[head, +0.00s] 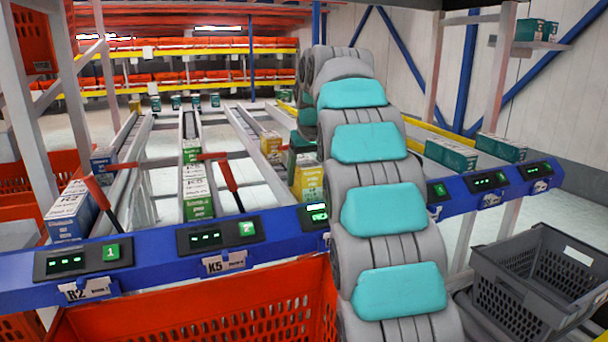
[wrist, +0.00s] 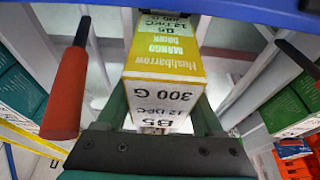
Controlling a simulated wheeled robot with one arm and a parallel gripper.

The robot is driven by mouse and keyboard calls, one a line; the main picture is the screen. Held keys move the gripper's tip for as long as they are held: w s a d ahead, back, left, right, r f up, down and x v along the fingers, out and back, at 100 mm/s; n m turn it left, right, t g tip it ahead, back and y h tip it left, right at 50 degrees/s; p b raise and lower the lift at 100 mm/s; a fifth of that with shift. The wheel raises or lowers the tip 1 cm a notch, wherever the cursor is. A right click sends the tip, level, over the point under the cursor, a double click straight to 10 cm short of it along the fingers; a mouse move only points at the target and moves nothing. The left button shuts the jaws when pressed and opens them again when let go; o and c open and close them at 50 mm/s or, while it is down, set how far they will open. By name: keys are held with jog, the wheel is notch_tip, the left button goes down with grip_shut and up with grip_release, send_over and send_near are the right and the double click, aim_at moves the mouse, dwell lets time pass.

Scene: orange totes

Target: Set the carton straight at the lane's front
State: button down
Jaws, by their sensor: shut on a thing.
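A yellow and white carton (wrist: 163,62) marked Hushbarrow, 300 G and B5 fills the middle of the wrist view, its print upside down there. My gripper (wrist: 160,112) is shut on it, with a dark green finger along each side. In the head view a yellow and white carton (head: 309,182) stands near the front of the third lane, just left of my grey and teal arm. It looks like the same carton. My arm hides part of that lane. Whether the carton stands square to the lane is hard to tell.
A blue front beam (head: 160,262) with lane displays runs across the lane ends. A red lever (wrist: 68,92) is close beside the carton in the wrist view. Green-and-white cartons (head: 197,192) stand in the lane to the left. An orange tote (head: 215,305) is below the beam, and a grey crate (head: 530,285) is at right.

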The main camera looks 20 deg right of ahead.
grip_release()
dwell(0.3)
